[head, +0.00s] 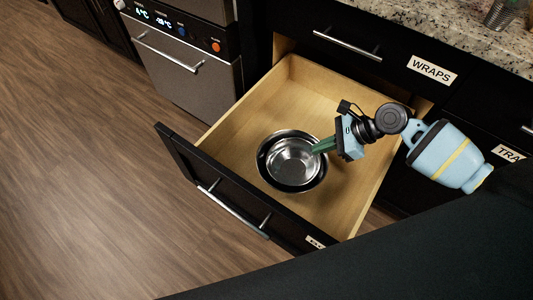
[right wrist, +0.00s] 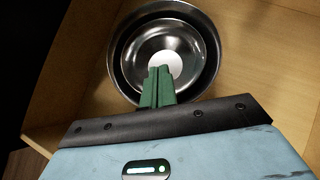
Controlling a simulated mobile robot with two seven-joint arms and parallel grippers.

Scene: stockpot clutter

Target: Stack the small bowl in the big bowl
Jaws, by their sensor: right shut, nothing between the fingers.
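A big metal bowl (head: 266,156) sits on the bottom of the open drawer. The small metal bowl (head: 291,160) lies inside it; both also show in the right wrist view, the big bowl (right wrist: 117,60) around the small bowl (right wrist: 150,38). My right gripper (head: 318,148) reaches in from the right, its green fingertips over the right side of the bowls. In the right wrist view its fingers (right wrist: 158,72) are together with nothing between them, over the small bowl. Whether the fingertips touch the bowl I cannot tell. My left gripper is not in view.
The wooden drawer (head: 232,121) is pulled out, with free floor around the bowls. Its black front (head: 185,160) has a metal handle. A granite counter (head: 440,28) lies at upper right. A steel appliance (head: 185,65) stands at upper left.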

